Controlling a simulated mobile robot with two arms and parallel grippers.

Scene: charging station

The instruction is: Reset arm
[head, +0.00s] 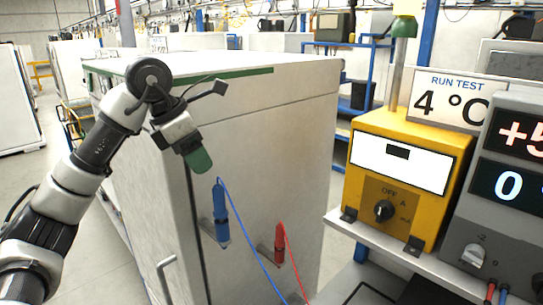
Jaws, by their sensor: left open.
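My left arm comes in from the left, and its gripper (208,125) is raised in front of the white cabinet (282,135). The gripper is open, with one dark finger above and a green-tipped finger below, and nothing shows between them. It is above and left of a blue clamp (220,212) with a blue cable, apart from it. A red clamp (279,243) with a red cable sits further right on the cabinet's side. My right gripper is not in view.
A yellow meter (455,160) with a dial stands on a shelf at the right. A blue rack (375,70) stands behind. Floor shows left of the cabinet.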

